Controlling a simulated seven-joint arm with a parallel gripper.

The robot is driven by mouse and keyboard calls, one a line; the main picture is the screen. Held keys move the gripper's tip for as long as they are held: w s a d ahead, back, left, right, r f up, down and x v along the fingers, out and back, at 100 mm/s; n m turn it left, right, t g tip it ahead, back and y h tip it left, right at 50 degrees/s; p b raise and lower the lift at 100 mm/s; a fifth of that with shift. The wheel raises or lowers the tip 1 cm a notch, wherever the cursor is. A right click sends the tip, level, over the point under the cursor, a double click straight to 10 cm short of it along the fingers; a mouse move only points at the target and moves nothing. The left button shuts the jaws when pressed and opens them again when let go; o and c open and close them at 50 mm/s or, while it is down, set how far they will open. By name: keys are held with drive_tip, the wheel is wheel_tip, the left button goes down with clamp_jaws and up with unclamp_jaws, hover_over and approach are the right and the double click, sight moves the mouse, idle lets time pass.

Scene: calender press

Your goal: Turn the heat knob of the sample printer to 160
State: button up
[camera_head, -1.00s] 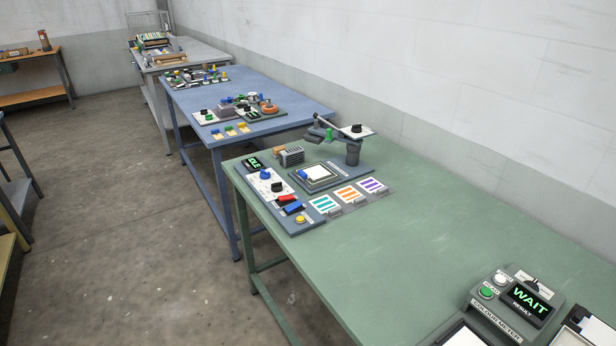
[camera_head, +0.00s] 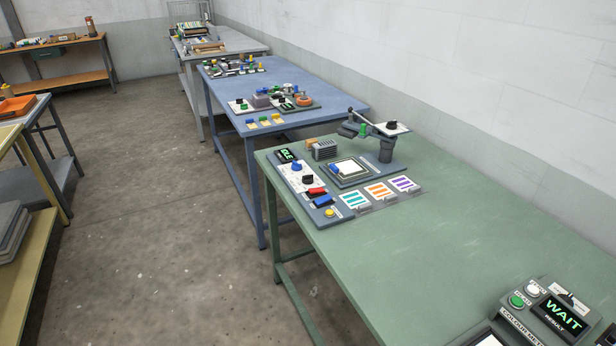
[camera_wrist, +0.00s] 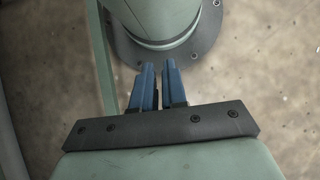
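The sample printer (camera_head: 299,202) stands on the green table in the head view. Its sloped panel has a small lit green display (camera_head: 287,155), a blue knob (camera_head: 296,167), a black knob (camera_head: 307,179), red and blue switches and a yellow button. The knob labels and dial numbers are too small to read, so I cannot tell which knob is heat or its setting. My gripper (camera_wrist: 159,68) shows only in the wrist view. Its two blue fingers are a little apart with nothing between them, above the floor and a part of my own body, away from the printer.
A swing-arm press (camera_head: 385,145) and colour-striped cards (camera_head: 378,190) are beside the panel. A colour meter (camera_head: 548,308) reading WAIT is at the near right. The green table (camera_head: 440,225) is clear between them. Blue (camera_head: 300,92) and grey tables stand behind; floor is open left.

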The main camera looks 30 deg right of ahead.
drive_tip(key=o, duration=0.9)
drive_tip(key=w+r+n+t, duration=0.2)
drive_tip(key=w+r, duration=0.1)
drive_tip(key=w, duration=1.2)
drive_tip(key=shift+w+d+r+t, duration=0.2)
drive_tip(key=shift+d+r+t, duration=0.1)
drive_tip(key=shift+o, duration=0.7)
drive_tip(key=w+r+n+t, duration=0.1)
drive_tip(key=w+r, duration=0.4)
drive_tip(key=w, duration=0.5)
drive_tip(key=shift+w+d+r+n+t+y, duration=0.25)
drive_tip(key=shift+w+d+n+t+y, duration=0.05)
drive_tip(key=shift+w+d+t, duration=0.15)
drive_tip(key=w+d+r+n+t, duration=0.3)
drive_tip(key=w+r, duration=1)
drive_tip(key=r, duration=0.3)
drive_tip(key=w+d+r+n+t, duration=0.2)
drive_tip(key=w+d+r+t, duration=0.1)
drive_tip(key=w+r, duration=1.2)
wheel_tip(320, 180, up, 21)
drive_tip(key=m, duration=0.9)
hover_over(308, 179)
drive_tip(key=s, duration=0.5)
drive_tip(key=shift+t, duration=0.45)
drive_tip(key=x, duration=0.9)
drive_tip(key=d+x, duration=0.1)
drive_tip(key=x, duration=0.3)
drive_tip(key=shift+f, duration=0.4)
drive_tip(key=shift+c, duration=0.3)
